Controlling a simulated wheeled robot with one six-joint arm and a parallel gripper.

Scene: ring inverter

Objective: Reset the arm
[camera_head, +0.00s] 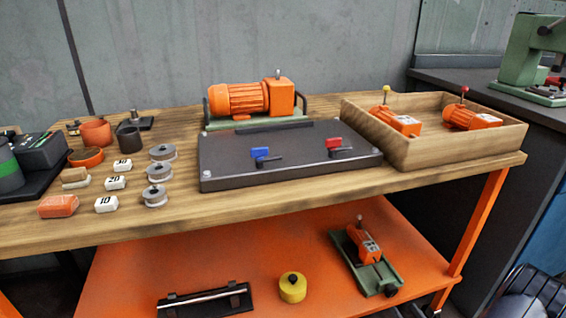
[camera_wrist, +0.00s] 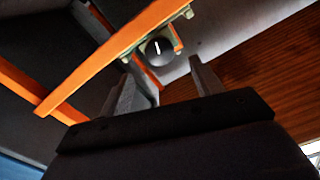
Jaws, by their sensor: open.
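My gripper (camera_wrist: 161,62) shows in the wrist view with its two grey fingers spread apart. No object is between the fingers that I can tell as held. Beyond the fingertips is a dark round part with a white mark (camera_wrist: 157,47), beside orange bars (camera_wrist: 75,80). I cannot tell how far it is from the fingers. My arm and gripper do not show in the head view.
The wooden bench (camera_head: 275,204) carries a dark panel (camera_head: 290,168) with blue and red levers, an orange motor (camera_head: 240,98) and a wooden tray (camera_head: 460,150). Small parts crowd its left side. The orange lower shelf (camera_head: 240,258) holds a yellow cylinder (camera_head: 292,289). The bench's front edge is clear.

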